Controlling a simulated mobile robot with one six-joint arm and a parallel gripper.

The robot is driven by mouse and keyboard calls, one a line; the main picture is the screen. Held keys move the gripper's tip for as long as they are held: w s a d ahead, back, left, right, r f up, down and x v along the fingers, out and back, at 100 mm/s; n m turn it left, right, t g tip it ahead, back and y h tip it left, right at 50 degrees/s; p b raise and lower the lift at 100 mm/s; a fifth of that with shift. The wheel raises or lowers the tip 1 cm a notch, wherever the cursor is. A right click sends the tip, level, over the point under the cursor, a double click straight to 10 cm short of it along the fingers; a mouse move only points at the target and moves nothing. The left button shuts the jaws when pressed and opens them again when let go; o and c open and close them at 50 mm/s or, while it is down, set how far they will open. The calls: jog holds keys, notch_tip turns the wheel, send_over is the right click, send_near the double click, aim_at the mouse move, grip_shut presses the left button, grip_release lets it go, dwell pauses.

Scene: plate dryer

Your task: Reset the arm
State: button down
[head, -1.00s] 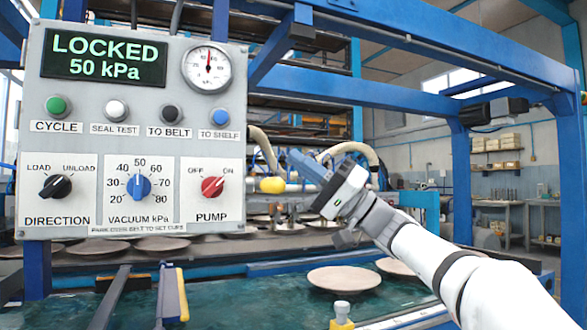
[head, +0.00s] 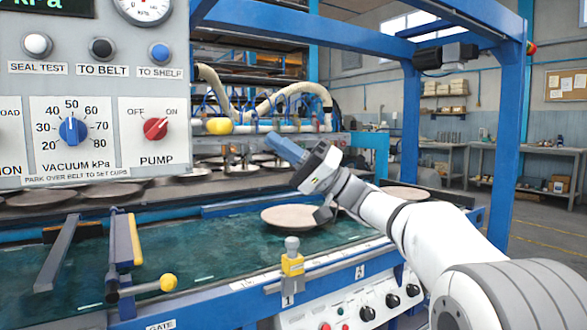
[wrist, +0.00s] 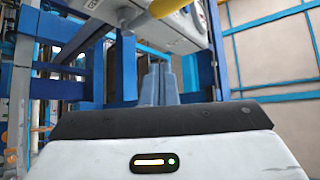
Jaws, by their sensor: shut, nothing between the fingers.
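My arm reaches in from the lower right in the head view. My gripper (head: 284,149) has blue-grey fingers pointing up and left, above the belt and clear of the control panel. In the wrist view my gripper (wrist: 160,84) shows its two fingers side by side, closed together with nothing between them. The control panel (head: 98,178) at the upper left is cut off by the frame. Its vacuum knob (head: 73,130) points near 50, and its red pump knob (head: 155,129) points toward ON.
A plate (head: 291,218) lies on the green belt (head: 190,265) below my gripper. A blue frame post (head: 411,120) rises behind my arm. Open floor lies at right.

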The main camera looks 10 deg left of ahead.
jog(key=s+d+f+m+t+h+p, duration=0.45)
jog(key=s+f+m+h+p, duration=0.35)
jog(key=s+h+p, duration=0.75)
jog(key=s+d+f+h+p, duration=0.1)
jog(key=s+d+h+p, duration=0.2)
jog(key=d+p, duration=0.2)
jog(key=s+d+f+m+h+p, duration=0.1)
jog(key=s+d+h+p, duration=0.2)
jog(key=d+p, duration=0.2)
jog(key=s+d+f+h+p, duration=0.1)
jog(key=s+d+h+p, duration=0.2)
jog(key=d, duration=0.6)
jog(key=p, duration=0.2)
jog(key=shift+d+f+m+t+p, duration=0.15)
jog(key=shift+f+m+t+p, duration=0.1)
jog(key=shift+m+t+p, duration=0.15)
jog(key=shift+s, duration=0.1)
